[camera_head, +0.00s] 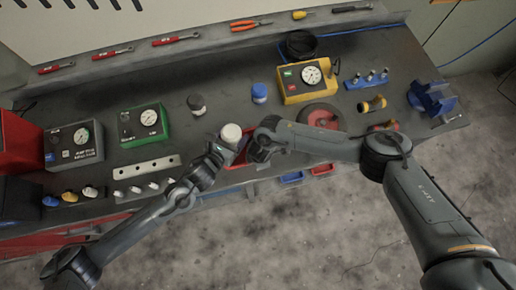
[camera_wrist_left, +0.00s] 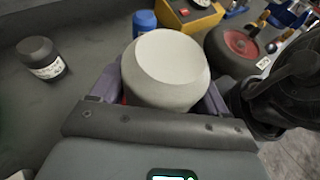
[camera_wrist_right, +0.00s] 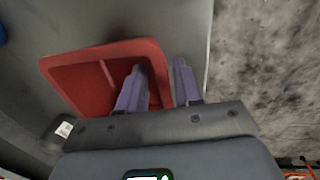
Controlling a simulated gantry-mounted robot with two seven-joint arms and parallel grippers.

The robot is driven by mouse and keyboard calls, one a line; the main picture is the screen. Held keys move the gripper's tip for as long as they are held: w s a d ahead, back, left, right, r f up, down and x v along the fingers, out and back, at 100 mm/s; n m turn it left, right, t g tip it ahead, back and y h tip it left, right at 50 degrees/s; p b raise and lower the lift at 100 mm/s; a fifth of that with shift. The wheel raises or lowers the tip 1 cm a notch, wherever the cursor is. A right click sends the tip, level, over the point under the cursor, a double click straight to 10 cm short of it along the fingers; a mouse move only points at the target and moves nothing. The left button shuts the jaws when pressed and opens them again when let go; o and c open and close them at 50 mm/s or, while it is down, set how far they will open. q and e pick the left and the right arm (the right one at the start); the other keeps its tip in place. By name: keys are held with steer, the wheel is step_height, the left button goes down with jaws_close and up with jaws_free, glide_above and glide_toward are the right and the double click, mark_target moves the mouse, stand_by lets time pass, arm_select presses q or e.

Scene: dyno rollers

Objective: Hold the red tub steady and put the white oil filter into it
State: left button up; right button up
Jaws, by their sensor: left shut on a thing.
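The white oil filter (camera_head: 231,133) is held upright in my left gripper (camera_head: 226,146), near the front edge of the bench. In the left wrist view the filter (camera_wrist_left: 165,68) sits between both fingers. The red tub (camera_head: 236,162) is at the bench's front edge, mostly hidden by my grippers in the head view. In the right wrist view the tub (camera_wrist_right: 80,85) shows a divider inside. My right gripper (camera_wrist_right: 160,85) straddles the tub's right wall, one finger inside and one outside, with a gap between them. The filter's height above the tub is unclear.
A dark-capped jar (camera_head: 197,104) and a blue-capped jar (camera_head: 259,93) stand behind. A green gauge box (camera_head: 144,125) is left, a yellow gauge box (camera_head: 308,80) behind right. A red disc (camera_head: 320,117) lies beside my right arm. Blue bins (camera_head: 291,178) hang at the front.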

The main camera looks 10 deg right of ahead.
steer(key=shift+w+f, duration=0.2)
steer(key=shift+f, duration=0.95)
jaws_close()
